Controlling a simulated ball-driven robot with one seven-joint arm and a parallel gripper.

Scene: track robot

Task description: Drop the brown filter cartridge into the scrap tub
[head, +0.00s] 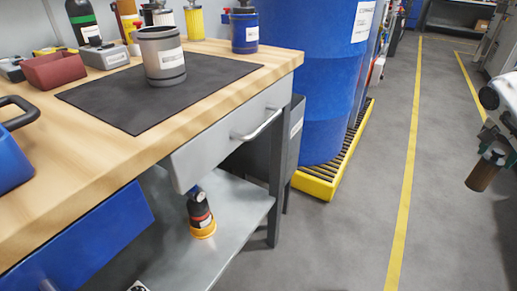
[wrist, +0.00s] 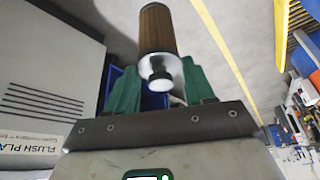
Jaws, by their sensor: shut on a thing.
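The brown filter cartridge (wrist: 157,30) has a pleated brown body and a pale end cap with a dark knob. My gripper (head: 493,143) is shut on its capped end, at the right edge of the head view. There the cartridge (head: 484,174) hangs tilted over the floor, clear of the bench. In the wrist view the green fingers of my gripper (wrist: 156,75) stand on both sides of the cap. I cannot tell which container is the scrap tub; labels in the head view are too small to read.
A wooden bench (head: 225,62) at left carries a dark mat (head: 110,98), a grey canister (head: 162,58) and a red bin (head: 54,70). A pale cabinet (wrist: 45,65) is close at left in the wrist view. The aisle floor is clear.

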